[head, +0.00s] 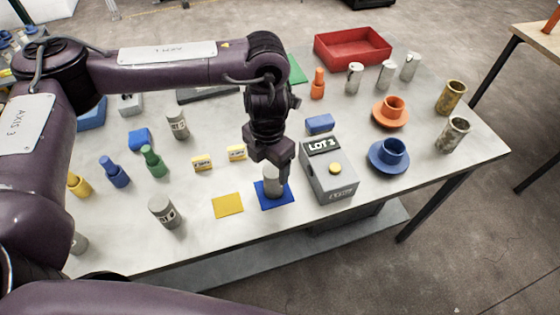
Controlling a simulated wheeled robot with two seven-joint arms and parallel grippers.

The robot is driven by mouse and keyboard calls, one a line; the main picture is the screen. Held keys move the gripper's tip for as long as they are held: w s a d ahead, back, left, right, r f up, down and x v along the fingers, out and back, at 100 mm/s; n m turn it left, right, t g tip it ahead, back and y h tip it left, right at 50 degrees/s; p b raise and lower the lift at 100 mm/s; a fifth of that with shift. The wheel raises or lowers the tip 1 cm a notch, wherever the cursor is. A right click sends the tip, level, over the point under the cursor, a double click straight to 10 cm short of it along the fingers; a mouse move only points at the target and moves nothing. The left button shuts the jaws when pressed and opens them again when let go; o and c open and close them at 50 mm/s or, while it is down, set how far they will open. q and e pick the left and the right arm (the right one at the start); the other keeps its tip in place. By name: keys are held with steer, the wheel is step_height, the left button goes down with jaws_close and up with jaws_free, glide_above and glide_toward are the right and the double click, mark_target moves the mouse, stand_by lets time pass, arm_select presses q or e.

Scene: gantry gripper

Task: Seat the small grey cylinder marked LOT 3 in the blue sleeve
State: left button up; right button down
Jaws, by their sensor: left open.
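A small grey cylinder (273,184) stands upright on a blue square mat (287,200); no marking shows on its visible side. My left gripper (273,167) points down right at its top, open, with its fingers overlapping the top in the picture; I cannot tell whether they touch it. The blue sleeve (391,152), a short open tube on a wide round flange, stands at the right. Two more grey cylinders with LOT labels stand at the left (177,125) and front left (164,212); their numbers are hard to read. My right gripper is out of view.
A grey box (329,183) with a LOT 3 display and yellow button stands between mat and blue sleeve. An orange sleeve (391,108), metal cylinders (386,74), a red tray (352,48) and a blue block (320,123) are near. A yellow mat (227,205) lies left.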

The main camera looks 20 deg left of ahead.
mark_target(271, 172)
arm_select(q)
steer(key=shift+w+f, duration=0.15)
steer(key=shift+w, duration=0.1)
steer(key=shift+f, duration=0.35)
steer(key=shift+s+f, duration=0.25)
steer(key=shift+f, duration=0.55)
steer(key=shift+d+f, duration=0.15)
steer(key=shift+f, duration=0.2)
steer(key=f, duration=0.1)
steer(key=f+p, duration=0.1)
steer(key=f, duration=0.1)
steer(key=shift+w+d+f, duration=0.1)
steer(key=shift+w, duration=0.15)
steer(key=shift+f, duration=0.5)
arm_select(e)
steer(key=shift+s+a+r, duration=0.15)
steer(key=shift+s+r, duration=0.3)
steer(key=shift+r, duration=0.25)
arm_select(q)
steer(key=c, duration=1.4)
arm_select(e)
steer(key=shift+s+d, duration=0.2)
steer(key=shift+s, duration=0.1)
